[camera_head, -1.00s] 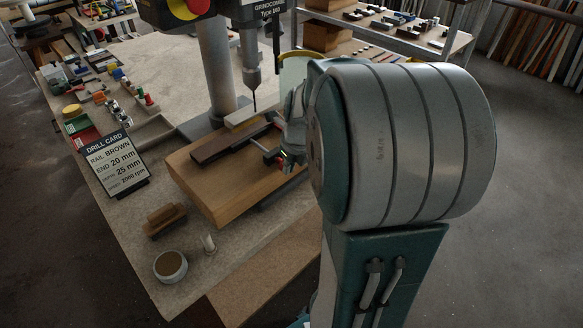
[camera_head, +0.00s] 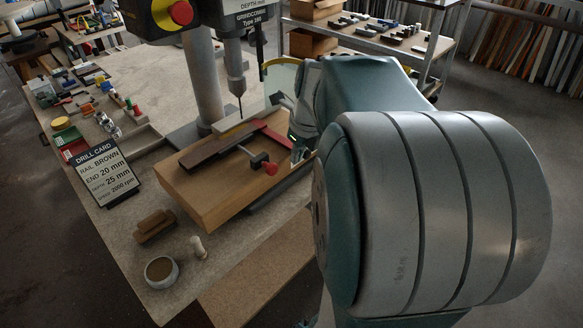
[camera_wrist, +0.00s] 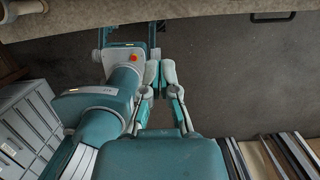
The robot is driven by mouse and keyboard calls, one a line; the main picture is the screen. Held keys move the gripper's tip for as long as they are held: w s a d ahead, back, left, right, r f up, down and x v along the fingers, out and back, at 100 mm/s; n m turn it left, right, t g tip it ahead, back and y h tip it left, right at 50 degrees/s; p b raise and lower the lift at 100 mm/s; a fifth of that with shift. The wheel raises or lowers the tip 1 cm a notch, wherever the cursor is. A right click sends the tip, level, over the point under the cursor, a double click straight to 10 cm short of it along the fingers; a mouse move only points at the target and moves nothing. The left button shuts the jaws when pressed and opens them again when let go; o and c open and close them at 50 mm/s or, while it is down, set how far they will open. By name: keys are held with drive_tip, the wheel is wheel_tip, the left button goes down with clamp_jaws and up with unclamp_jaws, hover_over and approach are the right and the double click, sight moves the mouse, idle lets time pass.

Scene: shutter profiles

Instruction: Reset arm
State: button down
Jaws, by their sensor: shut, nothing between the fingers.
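My gripper (camera_wrist: 160,72) is shut and empty in the wrist view, with its fingers over bare floor. In the head view my teal and grey arm fills the right side and partly hides my gripper, beside the right edge of the wooden block (camera_head: 215,207). The brown rail (camera_head: 213,150) lies on the block under the drill press (camera_head: 236,80). A clamp with a red knob (camera_head: 271,168) sits at the rail's right side, apart from my arm as far as I can tell.
The drill card (camera_head: 104,172) stands on the bench at the left. A brush (camera_head: 154,226), a small pale peg (camera_head: 198,247) and a round cup (camera_head: 161,271) are near the front edge. A shelf cart (camera_head: 375,35) stands behind. Open floor lies at the right.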

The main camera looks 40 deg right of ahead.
drive_tip(key=s+a+r+n+t, duration=0.1)
drive_tip(key=s+a+n, duration=0.4)
drive_tip(key=a+n, duration=0.6)
drive_tip(key=s+a+r+n+t, duration=0.1)
drive_tip(key=s+a+n, duration=0.3)
drive_tip(key=a+n, duration=0.8)
drive_tip(key=n, duration=1.2)
drive_tip(key=shift+s+a+r+n+t, duration=0.2)
drive_tip(key=shift+s+n+t, duration=0.1)
drive_tip(key=shift+s+t, duration=0.1)
drive_tip(key=shift+w+d, duration=0.1)
